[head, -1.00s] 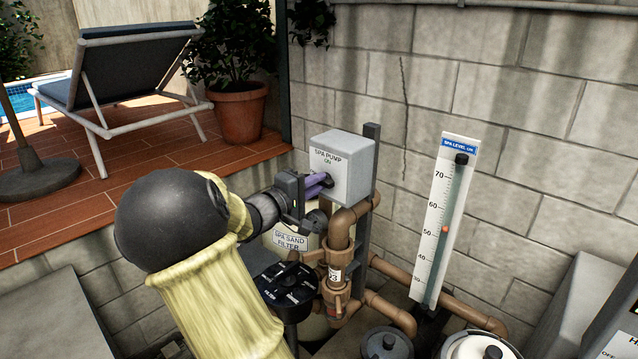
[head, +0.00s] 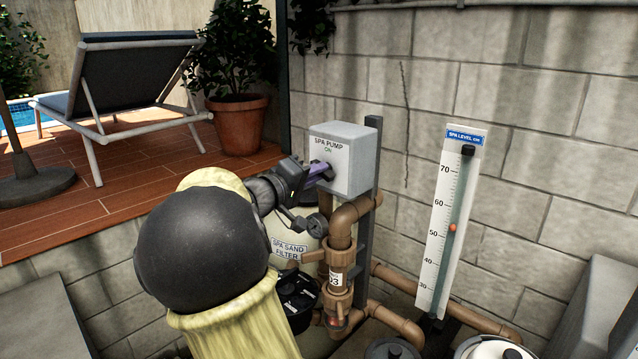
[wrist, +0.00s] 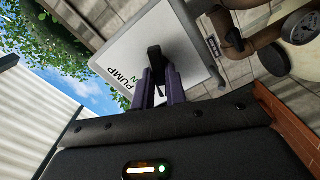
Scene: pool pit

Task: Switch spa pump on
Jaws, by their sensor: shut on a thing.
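The spa pump switch box (head: 349,160) is a grey box on a dark post, marked "SPA PUMP" with "ON" below. My gripper (head: 326,171) reaches its front face from the left. In the wrist view the purple fingers of my gripper (wrist: 161,82) are shut on a black switch handle (wrist: 154,58) that stands out from the white face of the box (wrist: 127,62). The fingers hide part of the handle and part of the lettering. In the head view the fingers cover most of the handle.
Brown pipes (head: 341,235) with a valve run below the box. The spa sand filter (head: 310,232) stands behind my arm. A spa level gauge (head: 452,215) stands to the right, before the block wall (head: 530,90). A lounger (head: 125,80) and a potted plant (head: 237,124) are on the deck.

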